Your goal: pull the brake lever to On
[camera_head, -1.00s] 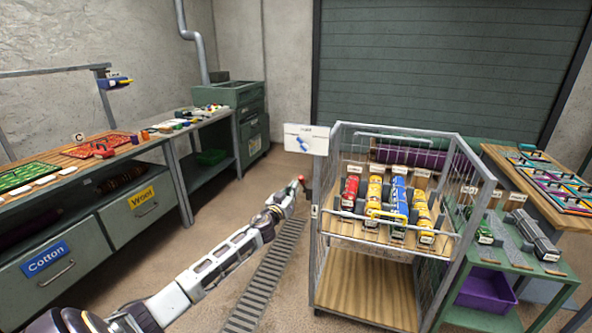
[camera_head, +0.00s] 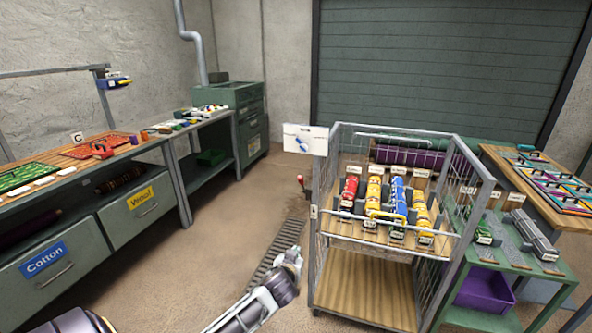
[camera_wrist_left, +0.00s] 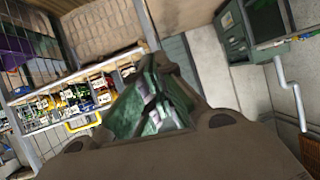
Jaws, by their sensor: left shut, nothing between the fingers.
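The brake lever (camera_head: 301,181) has a red knob and stands low beside the front left post of the wire cart (camera_head: 316,235). Its lower end and its exact setting are too small to read. My left gripper (camera_head: 296,254) is in front of and below the lever, near the cart's left side and above the floor grating, apart from the knob. It is shut and empty. In the left wrist view my gripper's fingers (camera_wrist_left: 152,100) fill the middle, and the lever cannot be made out. My right gripper is not in view.
The workbench with drawers (camera_head: 100,222) runs along the left. Bare floor (camera_head: 215,235) lies between bench and cart.

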